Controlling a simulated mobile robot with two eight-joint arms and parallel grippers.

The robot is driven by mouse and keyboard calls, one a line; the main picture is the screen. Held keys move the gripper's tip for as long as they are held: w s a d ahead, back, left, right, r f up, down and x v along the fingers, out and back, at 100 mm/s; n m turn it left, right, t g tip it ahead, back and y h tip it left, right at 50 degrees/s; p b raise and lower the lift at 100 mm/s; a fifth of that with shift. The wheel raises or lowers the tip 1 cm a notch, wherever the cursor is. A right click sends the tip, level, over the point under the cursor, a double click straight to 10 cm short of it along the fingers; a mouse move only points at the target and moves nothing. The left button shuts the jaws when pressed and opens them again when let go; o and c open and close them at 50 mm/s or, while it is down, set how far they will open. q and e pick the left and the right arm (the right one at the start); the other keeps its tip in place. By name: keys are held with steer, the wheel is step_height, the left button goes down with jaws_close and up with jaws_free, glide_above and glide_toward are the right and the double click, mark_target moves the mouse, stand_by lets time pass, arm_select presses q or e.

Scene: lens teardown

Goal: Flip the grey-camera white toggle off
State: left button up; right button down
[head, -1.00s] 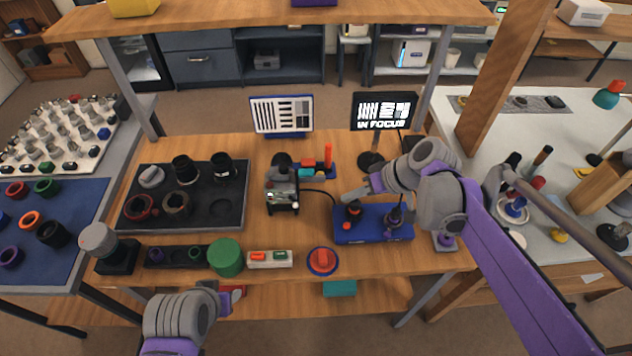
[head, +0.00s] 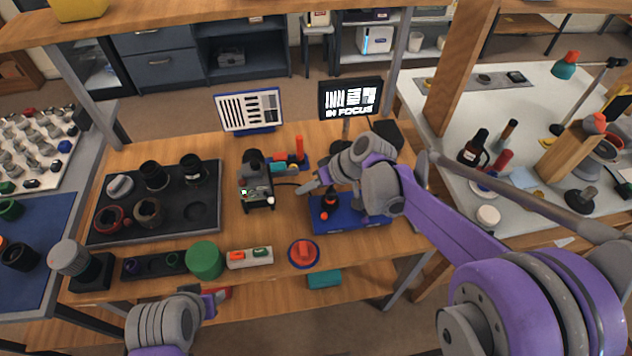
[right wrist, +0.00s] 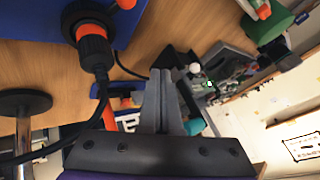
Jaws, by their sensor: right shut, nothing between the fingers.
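The grey camera (head: 256,190) stands on the wooden bench in the middle of the head view, with a small green light on its near side. A small white knob (head: 270,200), apparently its toggle, sits at its lower right. In the right wrist view the white knob (right wrist: 195,68) shows just beyond and right of my fingertips. My right gripper (head: 306,188) is shut and empty, to the right of the camera and apart from it; its closed fingers (right wrist: 162,74) show in the wrist view. My left gripper (head: 216,298) is at the bench's front edge; its jaws are unclear.
A blue base (head: 345,222) with black and orange parts lies under my right arm. A black cable runs from the camera to it. A dark lens tray (head: 110,225) is on the left, and a red button (head: 304,252) is in front. The IN FOCUS screen (head: 350,98) stands behind.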

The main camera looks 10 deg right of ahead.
mark_target(269, 198)
steer(key=shift+w+a+f, duration=0.15)
steer(key=shift+a+f, duration=0.35)
steer(key=shift+a, duration=0.15)
steer(key=shift+w+a+f, duration=0.15)
steer(key=shift+a+f, duration=0.35)
steer(key=shift+a, duration=0.1)
steer(key=shift+s+a+r, duration=0.15)
steer(key=shift+a, duration=0.35)
steer(key=shift+s+a+r, duration=0.1)
steer(key=shift+s+a, duration=0.05)
steer(key=shift+a, duration=0.35)
steer(key=shift+s+a+r, duration=0.1)
steer(key=shift+a, duration=0.35)
steer(key=shift+a, duration=0.1)
